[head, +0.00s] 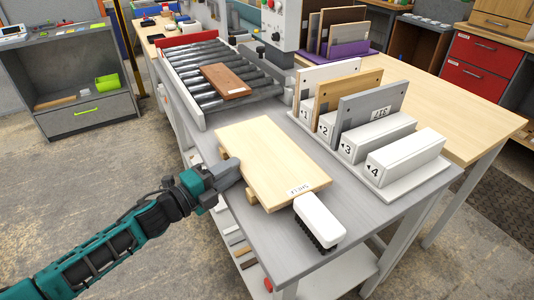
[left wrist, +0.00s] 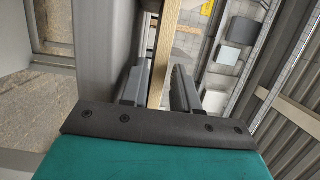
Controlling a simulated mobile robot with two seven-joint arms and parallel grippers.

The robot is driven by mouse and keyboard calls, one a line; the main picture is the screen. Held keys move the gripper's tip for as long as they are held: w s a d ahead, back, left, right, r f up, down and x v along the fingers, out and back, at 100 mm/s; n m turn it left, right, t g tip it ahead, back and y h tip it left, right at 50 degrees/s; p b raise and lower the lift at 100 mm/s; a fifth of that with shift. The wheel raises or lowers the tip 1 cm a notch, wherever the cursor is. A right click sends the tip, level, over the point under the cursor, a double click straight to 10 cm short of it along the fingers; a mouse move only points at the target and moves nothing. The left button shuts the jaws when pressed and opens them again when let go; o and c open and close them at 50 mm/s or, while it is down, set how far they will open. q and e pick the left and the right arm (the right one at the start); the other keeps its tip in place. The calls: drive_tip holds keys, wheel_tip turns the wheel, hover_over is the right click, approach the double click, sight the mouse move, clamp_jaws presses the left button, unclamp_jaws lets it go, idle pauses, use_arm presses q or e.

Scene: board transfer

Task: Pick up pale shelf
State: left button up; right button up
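The pale shelf (head: 265,155) is a light wooden board with a "SHELF" label at its near right corner. It lies flat on small wooden blocks on the grey bench. My left gripper (head: 234,170) is at the board's left edge. In the left wrist view, the pale board edge (left wrist: 160,65) stands between the two fingers of my left gripper (left wrist: 160,88). A narrow gap shows between the edge and the right finger, so the gripper looks open around it. My right gripper is not in view.
A white brush (head: 318,219) with dark bristles lies by the board's near end. A rack (head: 400,188) with numbered white blocks holding upright boards stands to the right. A roller conveyor (head: 200,113) carrying a reddish-brown board (head: 226,82) is behind. Bare grey bench top (head: 290,255) shows in front.

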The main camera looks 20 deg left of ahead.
use_arm(q)
drive_tip(key=shift+x, duration=1)
drive_tip(key=shift+c, duration=0.4)
clamp_jaws()
drive_tip(key=shift+r, duration=0.15)
